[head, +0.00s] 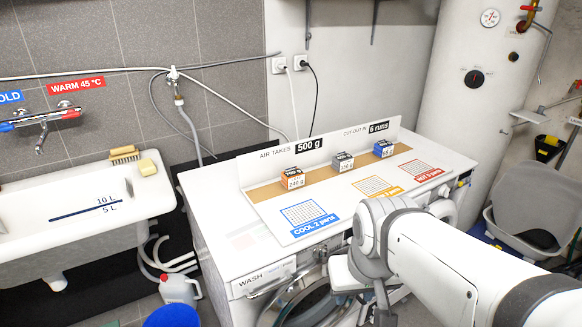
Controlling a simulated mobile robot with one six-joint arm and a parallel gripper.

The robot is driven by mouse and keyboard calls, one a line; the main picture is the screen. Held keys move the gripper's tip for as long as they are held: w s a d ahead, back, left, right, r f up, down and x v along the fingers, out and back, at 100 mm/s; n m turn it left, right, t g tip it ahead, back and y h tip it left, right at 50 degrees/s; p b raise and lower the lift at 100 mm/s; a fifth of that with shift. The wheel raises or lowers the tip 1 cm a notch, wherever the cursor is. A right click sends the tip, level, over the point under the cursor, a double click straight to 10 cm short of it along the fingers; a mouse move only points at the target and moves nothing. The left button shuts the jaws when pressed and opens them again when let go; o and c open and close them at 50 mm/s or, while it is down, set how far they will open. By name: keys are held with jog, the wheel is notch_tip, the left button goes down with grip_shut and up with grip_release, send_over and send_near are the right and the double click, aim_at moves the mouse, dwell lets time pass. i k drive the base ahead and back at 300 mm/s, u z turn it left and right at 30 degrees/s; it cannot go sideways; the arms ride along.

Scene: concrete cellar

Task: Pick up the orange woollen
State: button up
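My gripper (352,278) is low in front of the machine, right of and nearer than the orange block, touching none of the blocks. Its fingers are mostly hidden by my arm, so its opening cannot be judged.
Blue COOL (303,214), orange (377,187) and red HOT (418,168) printed grids lie in front of the blocks. A raised white panel (320,145) stands behind them. A sink (80,205) is at left, a boiler (478,85) at back right, a grey bin (525,215) at right.

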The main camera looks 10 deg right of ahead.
aim_at(293, 177)
jog(key=u, duration=0.2)
jog(key=i, duration=0.85)
jog(key=z, duration=0.1)
